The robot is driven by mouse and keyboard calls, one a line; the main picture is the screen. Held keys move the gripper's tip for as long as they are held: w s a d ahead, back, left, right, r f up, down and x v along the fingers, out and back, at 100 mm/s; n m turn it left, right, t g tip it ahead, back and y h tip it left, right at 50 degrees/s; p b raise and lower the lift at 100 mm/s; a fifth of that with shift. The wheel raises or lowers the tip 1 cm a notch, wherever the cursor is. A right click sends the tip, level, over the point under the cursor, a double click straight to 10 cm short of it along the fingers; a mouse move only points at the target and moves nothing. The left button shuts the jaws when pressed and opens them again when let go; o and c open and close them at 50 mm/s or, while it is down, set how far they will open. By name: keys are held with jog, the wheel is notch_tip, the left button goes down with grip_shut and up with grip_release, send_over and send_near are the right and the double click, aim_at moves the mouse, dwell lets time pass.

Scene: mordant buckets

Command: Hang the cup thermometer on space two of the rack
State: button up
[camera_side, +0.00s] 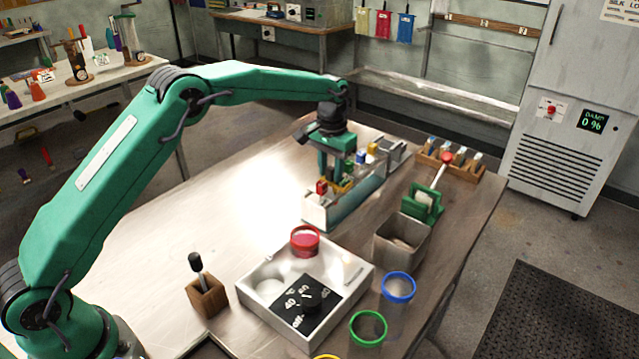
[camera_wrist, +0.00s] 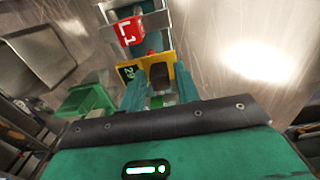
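My gripper (camera_side: 333,168) points down over a long pale rack-like box (camera_side: 318,212) in the side view, with a yellow piece (camera_side: 342,186) just below it. In the wrist view, my teal fingers (camera_wrist: 160,84) stand apart, one on each side of a dark knob (camera_wrist: 158,72). A yellow plate (camera_wrist: 182,75) with a marking shows at the fingertips; I see no firm grip on it. A red tag (camera_wrist: 130,31) is just beyond. A black-topped rod (camera_side: 196,263) stands in a wooden block (camera_side: 208,297). I cannot tell which piece is the cup thermometer.
A white tray (camera_side: 252,309) holds a black dial plate (camera_side: 312,300) and a red-rimmed cup (camera_side: 305,241). Blue-rimmed (camera_side: 398,288) and green-rimmed (camera_side: 368,328) vessels stand to its right. A metal bin (camera_side: 400,243) and green holder (camera_side: 424,204) lie right of the rack.

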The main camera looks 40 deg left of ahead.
jog(key=shift+o, duration=0.8)
jog(key=shift+r, duration=0.1)
notch_tip(320, 180, up, 7)
jog(key=shift+f, duration=0.1)
jog(key=shift+r, duration=0.45)
